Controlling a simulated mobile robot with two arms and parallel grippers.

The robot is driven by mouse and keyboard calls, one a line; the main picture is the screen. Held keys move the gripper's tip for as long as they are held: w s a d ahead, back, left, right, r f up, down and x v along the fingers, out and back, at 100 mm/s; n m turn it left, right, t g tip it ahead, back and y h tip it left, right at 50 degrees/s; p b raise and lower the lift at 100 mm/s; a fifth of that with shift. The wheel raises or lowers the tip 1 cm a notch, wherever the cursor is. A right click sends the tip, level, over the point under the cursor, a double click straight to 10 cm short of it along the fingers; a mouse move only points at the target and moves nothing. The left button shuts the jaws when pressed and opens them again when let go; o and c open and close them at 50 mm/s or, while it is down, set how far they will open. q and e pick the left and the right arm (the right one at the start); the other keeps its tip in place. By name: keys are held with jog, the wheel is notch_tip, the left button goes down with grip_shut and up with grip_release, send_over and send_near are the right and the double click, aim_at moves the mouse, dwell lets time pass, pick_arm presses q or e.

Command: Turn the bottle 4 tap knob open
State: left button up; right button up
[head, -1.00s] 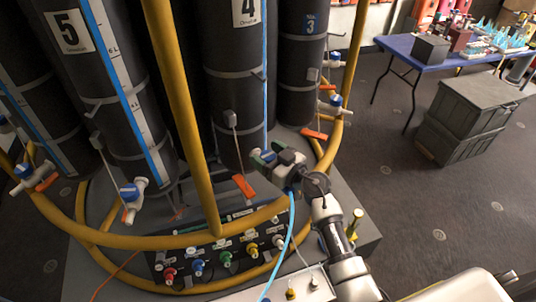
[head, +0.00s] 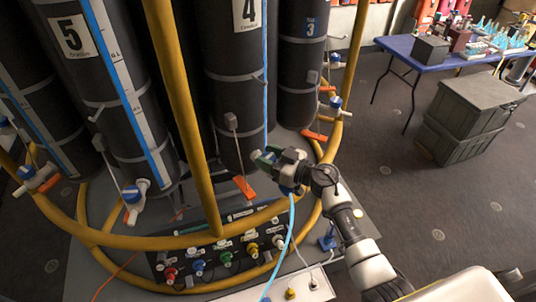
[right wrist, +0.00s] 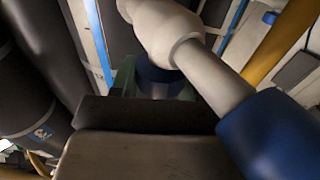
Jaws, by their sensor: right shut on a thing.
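Bottle 4 (head: 235,92) is a tall dark cylinder with a white "4" label and a light blue stripe. My right gripper (head: 267,157) is at its lower right front, at tap height. In the right wrist view, the blue tap knob (right wrist: 158,82) sits between green-edged fingers, and the gripper is shut on it. The white tap body (right wrist: 165,30) runs past it to a blue end piece (right wrist: 275,140). In the head view my gripper mostly hides this tap; a light blue hose (head: 283,240) hangs below it. My left gripper is not in view.
Bottle 5 (head: 115,100) with its blue-knobbed tap (head: 131,194) stands left, bottle 3 (head: 302,60) right. Yellow pipes (head: 185,110) ring the bottles closely. A panel of coloured fittings (head: 215,258) lies below. Grey crates (head: 465,120) stand on open floor at right.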

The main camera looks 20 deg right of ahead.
jog(key=shift+w+d+n+g+y, duration=0.1)
jog(key=shift+d+n+g+y, duration=0.05)
jog(key=shift+n+g+y, duration=0.95)
jog(key=shift+f+n+g+y+b, duration=0.1)
jog(key=shift+n+g+y+b, duration=0.25)
jog(key=shift+g, duration=0.35)
jog(key=shift+f+n+g+y+b, duration=0.1)
jog(key=shift+n+g+y+b, duration=0.6)
jog(key=shift+n+g, duration=0.35)
jog(key=n+g+b, duration=0.2)
jog(key=g+b, duration=0.2)
jog(key=n+g+b, duration=0.3)
jog(key=g+b, duration=0.1)
jog(key=n+g+y+b, duration=0.1)
jog(key=n+g+b, duration=0.1)
jog(key=g+b, duration=0.2)
jog(key=shift+n, duration=0.3)
jog(key=shift+n+g+b, duration=0.5)
jog(key=shift+g+b, duration=0.45)
jog(key=shift+b, duration=0.05)
jog(key=shift+r, duration=0.2)
jog(key=o, duration=0.9)
jog(key=shift+r, duration=0.1)
